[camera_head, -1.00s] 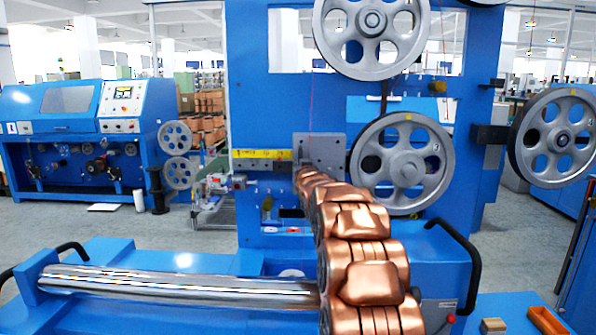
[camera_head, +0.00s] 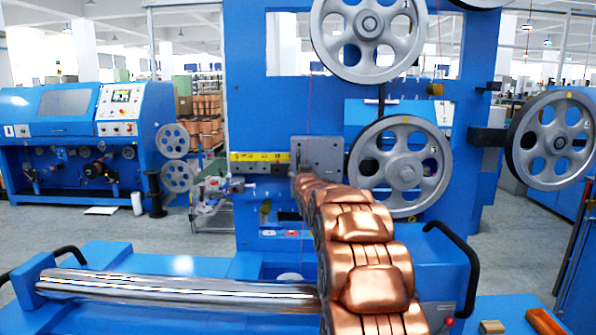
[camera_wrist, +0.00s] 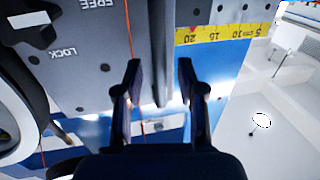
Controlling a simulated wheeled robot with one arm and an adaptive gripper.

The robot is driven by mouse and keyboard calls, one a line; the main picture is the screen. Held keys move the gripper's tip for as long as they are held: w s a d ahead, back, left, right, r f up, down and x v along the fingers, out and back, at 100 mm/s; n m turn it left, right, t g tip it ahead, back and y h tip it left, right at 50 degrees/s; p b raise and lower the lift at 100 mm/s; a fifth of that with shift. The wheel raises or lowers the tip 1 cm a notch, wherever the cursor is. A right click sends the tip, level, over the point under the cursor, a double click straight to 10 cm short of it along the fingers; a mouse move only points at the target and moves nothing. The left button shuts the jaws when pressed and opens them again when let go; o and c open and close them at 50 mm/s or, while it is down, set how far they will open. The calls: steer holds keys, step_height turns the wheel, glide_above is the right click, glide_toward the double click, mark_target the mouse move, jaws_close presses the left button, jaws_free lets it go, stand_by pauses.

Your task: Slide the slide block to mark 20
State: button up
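The slide block (camera_head: 320,157) is a grey plate on the blue machine, at the right end of the yellow ruler (camera_head: 260,157) in the head view. In the wrist view the slide block (camera_wrist: 92,60) fills the upper left, with upside-down FREE and LOCK lettering. The ruler (camera_wrist: 225,32) appears upside down there; its 20 mark is just right of the plate's edge. My gripper (camera_wrist: 158,68) is open, with its dark fingers on either side of a narrow grey upright bar. Gaps show beside the bar. My copper-coloured arm hides the plate's lower part in the head view.
Large grey pulleys (camera_head: 400,172) stand right of the plate and above it. A thin red line (camera_wrist: 132,40) runs past the left finger in the wrist view. A shiny metal roller (camera_head: 180,287) lies in front at lower left.

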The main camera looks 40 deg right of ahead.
steer(key=v, duration=1)
steer(key=shift+s, duration=0.2)
steer(key=shift+a+r, duration=0.15)
steer(key=shift+r, duration=0.05)
stand_by(0.9)
steer(key=s+a+f+n+g+y+p, duration=0.1)
steer(key=s+a+f+g+y+p, duration=0.3)
steer(key=s+a, duration=0.55)
steer(key=s+a+f+n+g+y+p, duration=0.1)
steer(key=s+a+f+g+y+p, duration=0.15)
steer(key=s+a+f+g, duration=0.65)
steer(key=s+a+n+g+p, duration=0.1)
steer(key=s+a, duration=0.4)
steer(key=s, duration=0.5)
steer(key=s+a+n+g+p, duration=0.1)
steer(key=s+a+g+p, duration=0.1)
steer(key=s+a, duration=0.3)
steer(key=s+a+n+g+y+p, duration=0.1)
steer(key=s+a, duration=0.5)
steer(key=s, duration=0.8)
steer(key=shift+s+r+g+p, duration=0.3)
steer(key=shift+r+g+p, duration=0.2)
steer(key=shift+g+p, duration=0.1)
steer(key=shift+d, duration=0.15)
